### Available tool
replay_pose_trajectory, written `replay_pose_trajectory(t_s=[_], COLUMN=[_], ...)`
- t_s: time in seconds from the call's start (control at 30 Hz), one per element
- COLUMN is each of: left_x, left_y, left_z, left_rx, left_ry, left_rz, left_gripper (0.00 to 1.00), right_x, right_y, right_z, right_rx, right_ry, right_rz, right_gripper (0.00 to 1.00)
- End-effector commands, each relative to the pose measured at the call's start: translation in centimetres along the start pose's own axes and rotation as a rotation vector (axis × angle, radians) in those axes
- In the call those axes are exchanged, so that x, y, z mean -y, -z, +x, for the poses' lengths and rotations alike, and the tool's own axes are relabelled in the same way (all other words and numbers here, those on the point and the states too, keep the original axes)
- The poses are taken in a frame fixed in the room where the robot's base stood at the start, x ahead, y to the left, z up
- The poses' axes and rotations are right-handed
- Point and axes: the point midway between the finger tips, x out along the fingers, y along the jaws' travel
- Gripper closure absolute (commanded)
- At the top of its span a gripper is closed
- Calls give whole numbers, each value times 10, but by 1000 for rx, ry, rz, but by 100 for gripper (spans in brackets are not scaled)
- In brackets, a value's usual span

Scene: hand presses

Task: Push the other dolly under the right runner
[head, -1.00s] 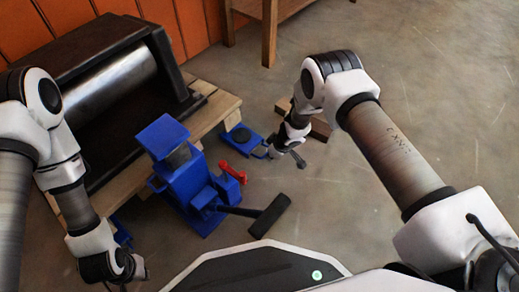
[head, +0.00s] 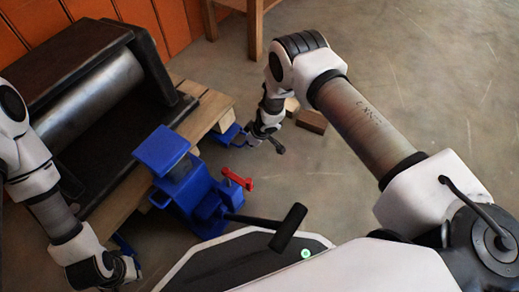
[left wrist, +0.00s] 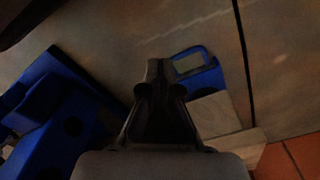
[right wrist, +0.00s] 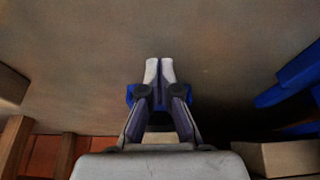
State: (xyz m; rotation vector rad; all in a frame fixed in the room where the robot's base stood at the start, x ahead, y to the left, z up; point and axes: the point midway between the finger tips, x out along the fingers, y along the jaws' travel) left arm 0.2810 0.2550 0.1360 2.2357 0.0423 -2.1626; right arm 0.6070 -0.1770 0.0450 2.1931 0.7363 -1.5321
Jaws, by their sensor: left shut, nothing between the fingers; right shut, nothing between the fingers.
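The wooden right runner (head: 203,117) lies under the black press with its steel roller (head: 95,95). A blue dolly (head: 228,136) is at the runner's front end, partly hidden by it; how far under it sits is unclear. My right gripper (head: 277,145) is shut and empty, low beside the dolly's outer end. In the right wrist view, blue of the dolly (right wrist: 131,94) shows behind the shut fingers; contact cannot be told. Another blue dolly (left wrist: 197,68) lies against a wooden runner end (left wrist: 216,112) in the left wrist view. My left gripper (left wrist: 158,68) is shut and empty beside it.
A blue jack (head: 185,185) with a red lever (head: 237,179) and black handle (head: 289,228) stands between the arms. Wooden blocks (head: 311,121) lie behind my right gripper. A wooden table leg (head: 255,32) stands behind. The floor at right is clear.

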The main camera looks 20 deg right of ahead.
Motion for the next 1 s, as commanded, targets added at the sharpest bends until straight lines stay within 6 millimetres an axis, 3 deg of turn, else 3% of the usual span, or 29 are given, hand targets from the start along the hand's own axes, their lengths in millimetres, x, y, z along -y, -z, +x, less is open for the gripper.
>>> replay_pose_trajectory(t_s=[0.5, 1.0], left_x=[-1, -1], left_y=[-10, -10], left_z=[-75, -73], left_rx=[33, 33], left_ry=[-4, -4], left_rz=[-3, -1], left_gripper=[100, 100], right_x=[1, 0], right_y=[-28, -32], right_z=[-36, -32], right_rx=[4, 3], right_ry=[2, 0], right_rz=[2, 0], right_gripper=[100, 100])
